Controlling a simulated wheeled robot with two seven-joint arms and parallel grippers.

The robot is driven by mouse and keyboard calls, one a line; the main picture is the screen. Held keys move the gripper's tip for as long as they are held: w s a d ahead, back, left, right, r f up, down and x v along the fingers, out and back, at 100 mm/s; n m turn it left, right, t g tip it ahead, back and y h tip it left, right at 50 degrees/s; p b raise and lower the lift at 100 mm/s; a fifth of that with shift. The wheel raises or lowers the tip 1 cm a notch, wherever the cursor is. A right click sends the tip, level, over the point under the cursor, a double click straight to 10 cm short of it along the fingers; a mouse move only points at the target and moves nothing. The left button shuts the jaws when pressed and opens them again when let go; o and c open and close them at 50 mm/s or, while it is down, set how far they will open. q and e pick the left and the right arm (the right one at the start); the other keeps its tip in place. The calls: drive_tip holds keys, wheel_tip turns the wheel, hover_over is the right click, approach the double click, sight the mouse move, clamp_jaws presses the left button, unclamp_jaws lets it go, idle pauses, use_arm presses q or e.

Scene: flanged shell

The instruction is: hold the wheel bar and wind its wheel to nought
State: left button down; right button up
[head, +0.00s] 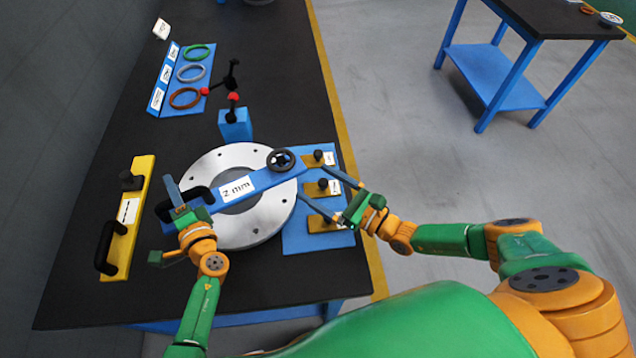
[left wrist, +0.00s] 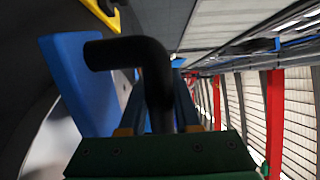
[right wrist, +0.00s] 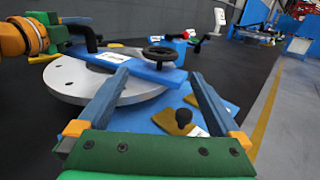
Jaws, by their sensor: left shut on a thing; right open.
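The wheel bar (head: 215,198) is a blue bar with a "2 mm" label, lying across the round grey flange (head: 268,213). Its black handwheel (head: 281,160) is at the right end and also shows in the right wrist view (right wrist: 160,53). My left gripper (head: 178,197) is shut on the bar's black handle (head: 197,193) at the left end; the left wrist view shows the handle (left wrist: 155,75) between the fingers. My right gripper (head: 330,193) is open and empty, to the right of the wheel and apart from it, over the blue plate with yellow blocks.
The blue plate (head: 296,240) carries several yellow blocks with black knobs. A yellow bar (head: 123,225) with a black handle lies at the left. A second table stands far right.

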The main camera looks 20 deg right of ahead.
sight(286, 171)
drive_tip(key=s+a+m+t+h, duration=0.35)
drive_tip(key=a+m+h, duration=0.25)
drive_tip(key=h, duration=0.3)
drive_tip(key=w, duration=1.1)
drive_tip(key=shift+w+a+r, duration=0.1)
drive_tip(key=shift+w+a, duration=0.15)
